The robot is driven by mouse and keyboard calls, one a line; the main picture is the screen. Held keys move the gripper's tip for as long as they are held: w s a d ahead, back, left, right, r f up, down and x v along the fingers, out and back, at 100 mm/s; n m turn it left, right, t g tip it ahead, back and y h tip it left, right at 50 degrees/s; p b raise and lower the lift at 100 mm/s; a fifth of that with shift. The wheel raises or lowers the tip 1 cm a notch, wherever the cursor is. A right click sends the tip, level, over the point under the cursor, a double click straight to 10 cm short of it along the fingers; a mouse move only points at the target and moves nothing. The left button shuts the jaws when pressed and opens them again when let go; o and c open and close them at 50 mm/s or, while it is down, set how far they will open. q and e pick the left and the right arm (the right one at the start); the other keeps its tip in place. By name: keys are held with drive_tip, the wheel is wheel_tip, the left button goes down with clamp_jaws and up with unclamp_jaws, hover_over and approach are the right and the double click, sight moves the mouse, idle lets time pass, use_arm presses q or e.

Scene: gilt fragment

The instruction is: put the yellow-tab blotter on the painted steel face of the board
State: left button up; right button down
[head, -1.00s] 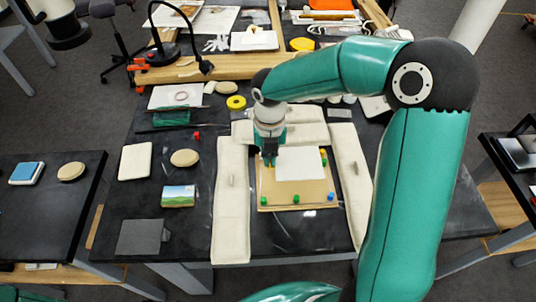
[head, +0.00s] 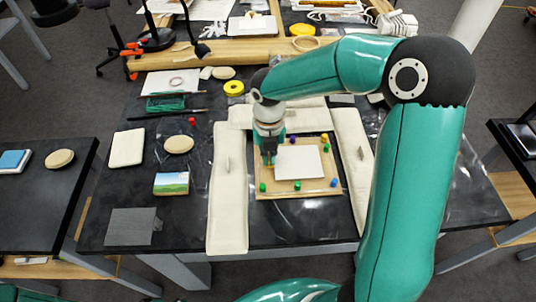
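The blotter, a white square sheet (head: 299,162), is over the middle of the tan-framed board (head: 310,190) in the head view. My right gripper (head: 269,160) is at the sheet's left edge and appears shut on it. A little yellow shows at the fingertips; I cannot tell tab from finger. Whether the sheet touches the board or hangs just above it I cannot tell. Coloured pegs or magnets, such as a green one (head: 263,187) and a blue one (head: 334,182), sit around the sheet. The sheet hides most of the board's face. My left gripper is not in view.
Long cream cushions flank the board on the left (head: 228,205) and right (head: 352,150), with another behind. A small landscape picture (head: 171,183), a round pad (head: 178,144), a white pad (head: 127,147) and a grey cloth (head: 132,227) lie to the left on the black table.

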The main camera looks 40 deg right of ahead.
drive_tip(key=shift+f, duration=0.45)
idle(0.5)
drive_tip(key=c, duration=1.2)
unclamp_jaws()
drive_tip(key=shift+c, duration=0.2)
drive_tip(key=shift+r, duration=0.15)
wheel_tip(320, 180, up, 12)
drive_tip(key=shift+f, duration=0.25)
